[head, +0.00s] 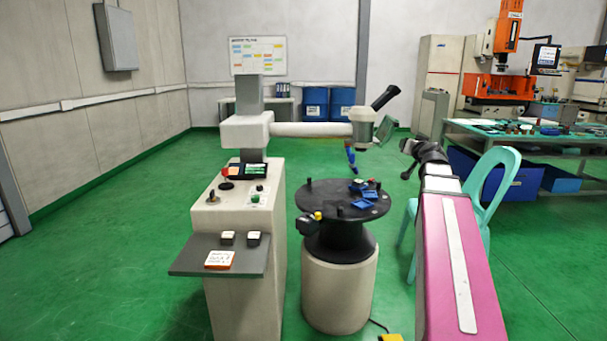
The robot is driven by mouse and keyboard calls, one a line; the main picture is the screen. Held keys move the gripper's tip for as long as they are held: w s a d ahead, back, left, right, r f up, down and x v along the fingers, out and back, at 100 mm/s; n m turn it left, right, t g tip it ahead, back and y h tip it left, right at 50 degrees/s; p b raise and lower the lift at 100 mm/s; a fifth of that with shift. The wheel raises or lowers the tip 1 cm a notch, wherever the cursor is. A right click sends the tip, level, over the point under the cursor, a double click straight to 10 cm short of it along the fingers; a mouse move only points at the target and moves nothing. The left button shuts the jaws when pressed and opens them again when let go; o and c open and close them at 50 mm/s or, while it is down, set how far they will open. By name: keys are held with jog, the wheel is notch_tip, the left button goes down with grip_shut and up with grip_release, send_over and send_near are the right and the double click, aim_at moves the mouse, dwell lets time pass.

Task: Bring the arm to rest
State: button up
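My arm, with a pink link, reaches forward from the lower right of the head view. My gripper (405,162) is at its far end, small and dark, held in the air to the right of the round black table (320,208). It is apart from the table. I see nothing clearly held in it, but its fingers are too small to tell whether they are open or shut.
Blue pieces (366,196) lie on the round table. A pale control cabinet (240,290) stands left of it, with a horizontal beam (312,130) reaching over the table. A green chair (492,190) stands close behind my arm. Green floor is free at left.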

jog(key=s+a+f+n+g+y, duration=0.1)
jog(key=s+a+f+g, duration=0.15)
jog(key=a+f, duration=0.45)
jog(key=s+a+f+g+y, duration=0.1)
jog(key=s+a+f+g, duration=0.15)
jog(key=f, duration=0.85)
jog(key=s+a+f+n+g, duration=0.1)
jog(key=s+a+f+g, duration=0.15)
jog(key=a+f, duration=0.45)
jog(key=s+a+f+g+h, duration=0.2)
jog(key=s+f+g, duration=0.7)
jog(key=s+f, duration=0.8)
notch_tip(320, 180, down, 4)
jog(key=shift+s+a+f+n+g+h, duration=0.15)
jog(key=shift+s+a+n+g+h, duration=0.2)
jog(key=shift+a, duration=0.3)
